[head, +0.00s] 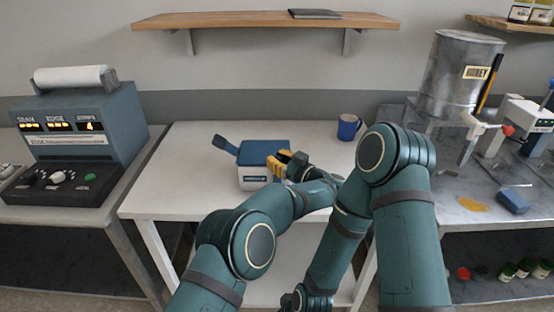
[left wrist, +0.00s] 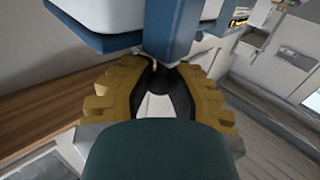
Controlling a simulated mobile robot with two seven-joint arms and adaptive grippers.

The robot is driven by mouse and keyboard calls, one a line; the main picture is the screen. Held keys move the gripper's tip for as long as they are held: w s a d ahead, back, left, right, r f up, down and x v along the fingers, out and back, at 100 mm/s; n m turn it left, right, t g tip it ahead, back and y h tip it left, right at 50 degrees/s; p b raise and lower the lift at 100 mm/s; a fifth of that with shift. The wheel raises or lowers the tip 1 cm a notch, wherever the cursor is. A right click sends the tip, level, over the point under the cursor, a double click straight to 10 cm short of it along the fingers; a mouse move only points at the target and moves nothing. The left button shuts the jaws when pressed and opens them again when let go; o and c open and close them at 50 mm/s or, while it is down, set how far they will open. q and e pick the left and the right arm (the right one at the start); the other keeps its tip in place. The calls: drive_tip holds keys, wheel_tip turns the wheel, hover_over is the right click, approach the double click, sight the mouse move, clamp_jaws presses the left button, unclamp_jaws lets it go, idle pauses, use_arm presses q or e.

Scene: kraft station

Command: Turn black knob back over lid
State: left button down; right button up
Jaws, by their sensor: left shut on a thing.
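A white box (head: 252,177) with a blue lid (head: 265,148) stands on the white table. The lid looks shut. A blue arm (left wrist: 174,35) of the box comes down between my left fingertips in the left wrist view. A black part, seemingly the black knob (left wrist: 160,72), shows at its end, mostly hidden by the fingers. My left gripper (head: 283,165), with yellow fingers, is at the right side of the box. It also shows in the left wrist view (left wrist: 166,68) and is shut on the knob.
A blue flap (head: 225,145) sticks out at the box's left. My right arm is folded in front of the table. The table's left front is clear.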

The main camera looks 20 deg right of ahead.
sight(278, 157)
use_arm(q)
drive_tip(key=shift+d+r, duration=0.1)
drive_tip(key=shift+r, duration=0.5)
drive_tip(key=c, duration=0.8)
unclamp_jaws()
drive_tip(key=shift+f, duration=0.25)
wheel_tip(278, 157, up, 10)
drive_tip(key=shift+r, duration=0.1)
